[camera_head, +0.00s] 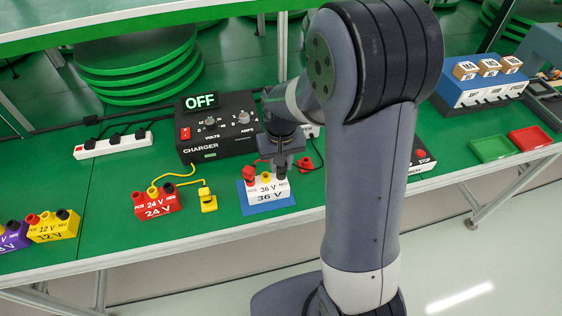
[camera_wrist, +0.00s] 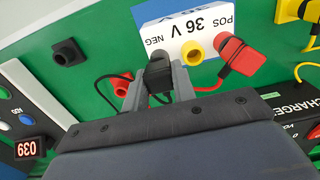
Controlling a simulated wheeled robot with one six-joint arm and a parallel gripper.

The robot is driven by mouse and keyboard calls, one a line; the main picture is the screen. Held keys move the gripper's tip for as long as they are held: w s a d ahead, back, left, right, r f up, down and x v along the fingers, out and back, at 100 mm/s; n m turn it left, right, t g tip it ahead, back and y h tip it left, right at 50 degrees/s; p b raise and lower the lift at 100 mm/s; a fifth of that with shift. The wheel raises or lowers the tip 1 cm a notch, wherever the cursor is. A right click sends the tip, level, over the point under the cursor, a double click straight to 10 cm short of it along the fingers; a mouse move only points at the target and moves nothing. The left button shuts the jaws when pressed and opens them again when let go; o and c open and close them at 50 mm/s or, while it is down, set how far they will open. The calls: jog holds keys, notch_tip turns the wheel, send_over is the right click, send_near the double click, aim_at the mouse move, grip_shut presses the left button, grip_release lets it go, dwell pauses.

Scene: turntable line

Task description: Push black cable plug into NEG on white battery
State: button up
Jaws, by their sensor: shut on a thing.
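The white 36 V battery (camera_head: 268,188) sits on a blue mat (camera_head: 268,208) at the table's front; it also shows in the wrist view (camera_wrist: 180,22). A red plug (camera_wrist: 238,56) is in its POS end, and a yellow socket (camera_wrist: 194,48) is in the middle. My gripper (camera_head: 281,166) is above the NEG end, fingers pointing down. In the wrist view, my gripper (camera_wrist: 157,90) is shut on the black cable plug (camera_wrist: 158,72), which lines up with the NEG end. The fingers and plug hide the NEG socket, so I cannot tell whether the plug is seated.
The charger (camera_head: 218,125), reading OFF, stands behind. A red connector (camera_wrist: 121,84) and a black one (camera_wrist: 68,52) lie close beside the battery. A yellow plug (camera_head: 207,199) and red 24 V battery (camera_head: 157,203) are to the left. My arm covers the table's middle right.

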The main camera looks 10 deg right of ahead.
jog(key=o, duration=1)
jog(key=shift+c, duration=0.2)
jog(key=shift+r, duration=0.1)
jog(key=shift+r+p, duration=2.95)
jog(key=shift+r, duration=0.75)
